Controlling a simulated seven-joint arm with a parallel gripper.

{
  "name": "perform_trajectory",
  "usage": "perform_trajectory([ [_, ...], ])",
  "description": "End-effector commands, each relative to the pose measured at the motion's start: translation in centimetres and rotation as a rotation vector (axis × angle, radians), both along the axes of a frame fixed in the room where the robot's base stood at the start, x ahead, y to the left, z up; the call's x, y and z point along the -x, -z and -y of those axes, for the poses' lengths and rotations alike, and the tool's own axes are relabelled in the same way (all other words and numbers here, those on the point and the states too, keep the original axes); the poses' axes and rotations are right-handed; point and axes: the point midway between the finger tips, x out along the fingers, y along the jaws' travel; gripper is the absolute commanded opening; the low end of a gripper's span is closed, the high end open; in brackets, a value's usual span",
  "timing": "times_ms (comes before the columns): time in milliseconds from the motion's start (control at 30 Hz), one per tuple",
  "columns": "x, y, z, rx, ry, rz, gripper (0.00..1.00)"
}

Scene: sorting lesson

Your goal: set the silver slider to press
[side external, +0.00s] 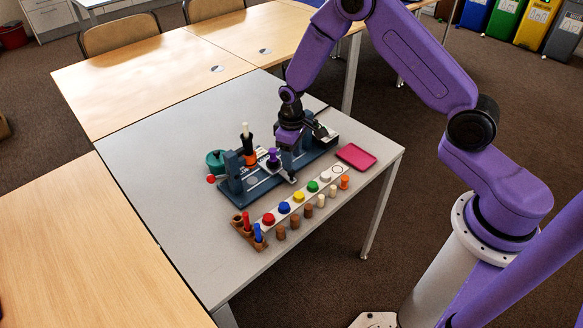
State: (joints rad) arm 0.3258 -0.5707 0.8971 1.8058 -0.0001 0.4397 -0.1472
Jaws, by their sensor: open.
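A dark teal-blue bench device (238,196) stands on the grey table, with uprights, a black lever with a white top and orange collar (249,146), and a purple knob (273,158). I cannot make out the silver slider surely; small pale metal parts show on the device's base, but no label or "press" mark is legible. My gripper (288,150) points down over the middle of the device, just right of the purple knob. It is open, with nothing seen between its fingers. It and my arm hide part of the device behind; whether the fingers touch it is unclear.
A board with coloured buttons (298,197) and a row of small pegs (308,211) lie in front. A wooden holder with pegs (246,237) is at the near left, a pink tray (356,157) at the right. The grey table's left part (150,165) is clear.

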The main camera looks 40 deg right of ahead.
Motion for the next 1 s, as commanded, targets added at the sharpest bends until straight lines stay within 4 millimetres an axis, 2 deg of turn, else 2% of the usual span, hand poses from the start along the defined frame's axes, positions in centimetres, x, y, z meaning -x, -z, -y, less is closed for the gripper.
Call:
perform_trajectory([
  [100, 0.0, 2.0, 0.0, 0.001, -0.001, -0.002, 0.51],
  [333, 0.0, 4.6, 0.0, 0.0, 0.0, -0.001, 0.51],
  [500, 0.0, 5.3, 0.0, 0.0, 0.0, 0.001, 0.51],
  [767, -0.1, 5.3, 0.0, -0.001, 0.0, 0.002, 0.51],
  [800, -0.1, 5.3, 0.0, -0.001, 0.0, 0.002, 0.44],
  [933, 0.0, 5.3, 0.0, 0.0, 0.0, 0.001, 0.02],
  [1000, 0.0, 5.3, 0.0, 0.0, 0.0, 0.001, 0.0],
])
